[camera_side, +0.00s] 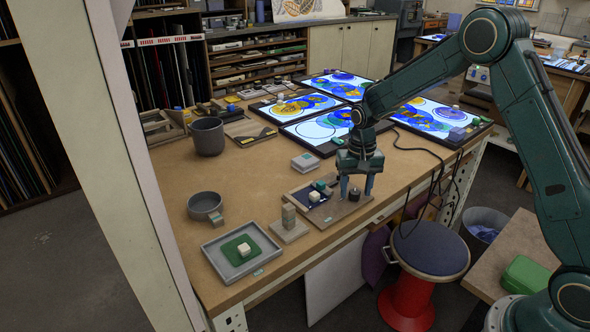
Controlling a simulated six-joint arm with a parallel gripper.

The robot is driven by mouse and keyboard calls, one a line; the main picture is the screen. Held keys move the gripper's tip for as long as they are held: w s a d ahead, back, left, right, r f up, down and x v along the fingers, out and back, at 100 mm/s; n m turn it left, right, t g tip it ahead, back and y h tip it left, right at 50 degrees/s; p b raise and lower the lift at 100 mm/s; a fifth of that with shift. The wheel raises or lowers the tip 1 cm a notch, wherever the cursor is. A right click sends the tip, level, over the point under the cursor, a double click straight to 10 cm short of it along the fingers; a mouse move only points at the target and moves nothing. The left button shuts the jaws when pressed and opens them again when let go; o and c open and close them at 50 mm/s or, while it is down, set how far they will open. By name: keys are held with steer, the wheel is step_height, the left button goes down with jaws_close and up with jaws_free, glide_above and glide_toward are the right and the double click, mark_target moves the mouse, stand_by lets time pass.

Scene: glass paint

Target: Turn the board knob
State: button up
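The board (341,212) is a flat wooden plate near the front edge of the table. A small dark round knob (354,194) stands on its right part. On its dark blue left part are a pale cube (314,197) and a teal piece (320,185). My gripper (356,192) points down over the board's right part. Its two fingers are apart, one on each side of the knob in this view, with visible gaps. Whether the fingertips are level with the knob or behind it, I cannot tell.
Left of the board stand a block on a small base (289,232), a grey tray (215,262) with a green pad and cube, and a grey cup (205,207). A small stacked box (305,162) is behind. Lit panels (285,108) fill the table's back.

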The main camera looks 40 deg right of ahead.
mark_target(357, 193)
steer(key=shift+r, duration=0.1)
step_height(357, 193, up, 14)
stand_by(0.8)
steer(key=s+a+r+n+t, duration=0.2)
steer(key=s+r, duration=0.3)
steer(key=s, duration=0.3)
steer(key=s+a+r+n+t, duration=0.1)
steer(key=s+a+r, duration=0.2)
steer(key=s+r, duration=0.3)
steer(key=s+a+f+n+t, duration=0.1)
steer(key=s, duration=0.7)
steer(key=s+a+f+n+t, duration=0.1)
steer(key=s+n, duration=0.1)
steer(key=s, duration=0.6)
steer(key=shift+f+n+t, duration=0.3)
steer(key=shift+f, duration=0.05)
